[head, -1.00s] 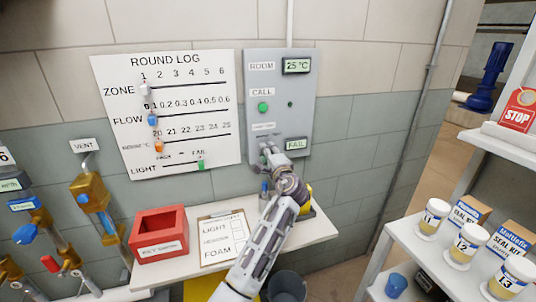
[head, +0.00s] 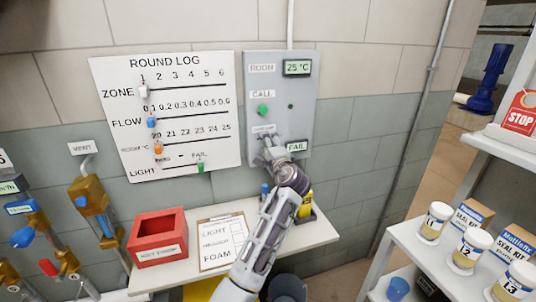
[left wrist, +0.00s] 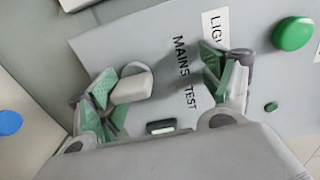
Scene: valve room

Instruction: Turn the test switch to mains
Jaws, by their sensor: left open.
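The grey wall panel (head: 275,95) carries the switch. In the left wrist view, the pale switch lever (left wrist: 133,88) lies beside the printed words MAINS (left wrist: 181,55) and TEST (left wrist: 190,95). I cannot tell for sure which word it is set to. My left gripper (left wrist: 165,92) is open at the panel, with green-padded fingers on both sides of the lever. The lever is close to the left finger in that view; contact is unclear. In the head view my left gripper (head: 270,147) hides the switch. My right gripper is out of view.
The panel also has a green CALL button (head: 263,110) and a 25 °C display (head: 298,67). The round log board (head: 200,80) hangs to the left. Below is a shelf (head: 318,232) with a red box (head: 158,250) and a clipboard (head: 222,228). Jars stand at right.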

